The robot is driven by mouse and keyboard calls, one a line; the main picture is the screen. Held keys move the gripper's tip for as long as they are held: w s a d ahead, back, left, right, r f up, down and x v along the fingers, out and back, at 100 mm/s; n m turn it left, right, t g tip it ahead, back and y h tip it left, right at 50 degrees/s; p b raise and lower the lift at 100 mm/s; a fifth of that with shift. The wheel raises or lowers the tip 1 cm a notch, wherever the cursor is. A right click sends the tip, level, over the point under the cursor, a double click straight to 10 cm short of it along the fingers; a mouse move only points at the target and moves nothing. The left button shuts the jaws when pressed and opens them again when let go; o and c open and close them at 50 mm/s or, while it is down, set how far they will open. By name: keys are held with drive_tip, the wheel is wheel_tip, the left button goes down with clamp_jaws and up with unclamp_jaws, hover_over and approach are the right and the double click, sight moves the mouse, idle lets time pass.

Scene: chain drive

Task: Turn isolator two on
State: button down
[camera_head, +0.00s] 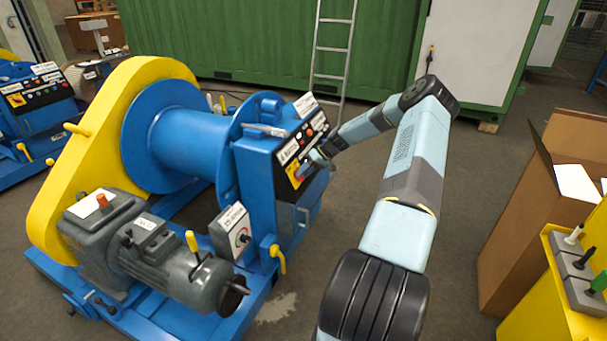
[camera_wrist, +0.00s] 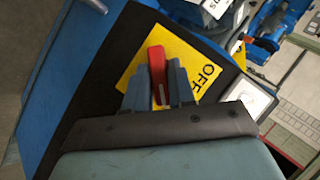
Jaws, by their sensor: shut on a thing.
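The isolator is a red handle (camera_wrist: 156,56) on a yellow plate (camera_wrist: 195,60), set in the black sloping panel of a blue winch. The plate's visible lettering reads OFF; the rest is covered by my gripper. In the head view the yellow plate (camera_head: 291,170) is on the panel's front, partly behind my gripper (camera_head: 308,166). In the wrist view my gripper (camera_wrist: 158,82) has one finger on each side of the red handle and is shut on it. I cannot read a number on this isolator.
The blue winch (camera_head: 185,140) has a yellow chain guard (camera_head: 75,150) and a grey motor (camera_head: 170,265). A similar machine with a panel (camera_head: 38,92) stands at the far left. A cardboard box (camera_head: 530,225) and a yellow stand (camera_head: 560,300) are at right. Floor between is clear.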

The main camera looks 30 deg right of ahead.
drive_tip(key=shift+d+f, duration=0.1)
drive_tip(key=c, duration=1)
unclamp_jaws()
drive_tip(key=shift+c, duration=0.2)
drive_tip(key=v, duration=1.3)
drive_tip(key=shift+d+r, duration=0.2)
drive_tip(key=shift+r, duration=0.15)
